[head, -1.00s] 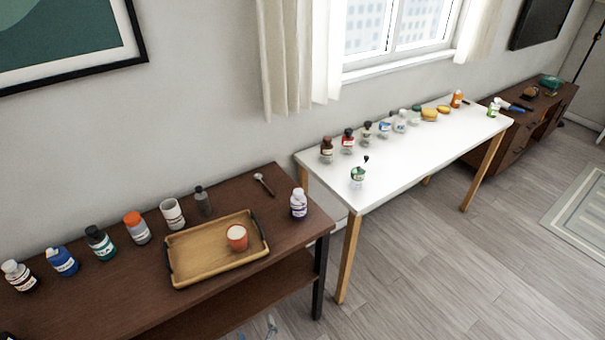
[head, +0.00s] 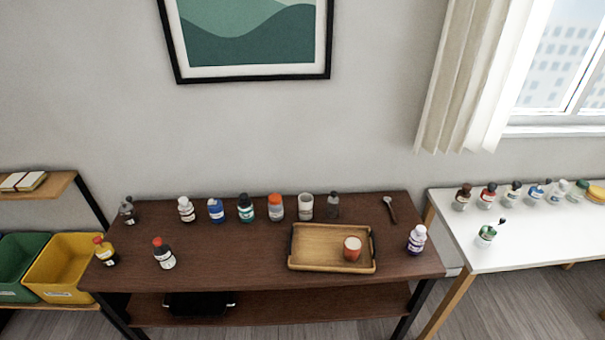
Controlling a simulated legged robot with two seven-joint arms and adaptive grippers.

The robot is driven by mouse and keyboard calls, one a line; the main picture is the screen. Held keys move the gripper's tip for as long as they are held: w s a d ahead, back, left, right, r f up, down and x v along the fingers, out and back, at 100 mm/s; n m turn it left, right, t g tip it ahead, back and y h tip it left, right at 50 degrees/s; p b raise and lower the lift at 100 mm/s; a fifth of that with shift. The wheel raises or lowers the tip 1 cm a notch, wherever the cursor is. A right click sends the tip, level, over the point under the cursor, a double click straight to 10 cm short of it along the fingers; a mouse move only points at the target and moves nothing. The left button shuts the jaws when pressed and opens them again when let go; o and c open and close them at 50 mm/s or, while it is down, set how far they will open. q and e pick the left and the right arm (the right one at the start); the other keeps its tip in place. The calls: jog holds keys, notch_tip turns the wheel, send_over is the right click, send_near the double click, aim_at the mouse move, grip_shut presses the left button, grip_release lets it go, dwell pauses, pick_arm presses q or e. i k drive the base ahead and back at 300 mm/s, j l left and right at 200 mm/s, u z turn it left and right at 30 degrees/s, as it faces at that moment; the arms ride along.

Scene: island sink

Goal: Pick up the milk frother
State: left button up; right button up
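A slim dark wand-like utensil (head: 390,208), which looks like the milk frother, lies on the brown wooden table (head: 250,270) near its back right corner. It is small in the head view, so its details are hard to tell. It lies apart from the bottles, with bare tabletop around it. Neither of my grippers is in view.
A white bottle with purple label (head: 416,240) stands at the right edge. Several bottles line the back. A white table (head: 520,250) stands to the right.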

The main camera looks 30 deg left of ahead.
aim_at(165, 258)
jog(key=u, duration=0.45)
jog(key=j+u, duration=0.1)
jog(key=u, duration=0.75)
jog(key=j+u, duration=0.1)
jog(key=u, duration=0.75)
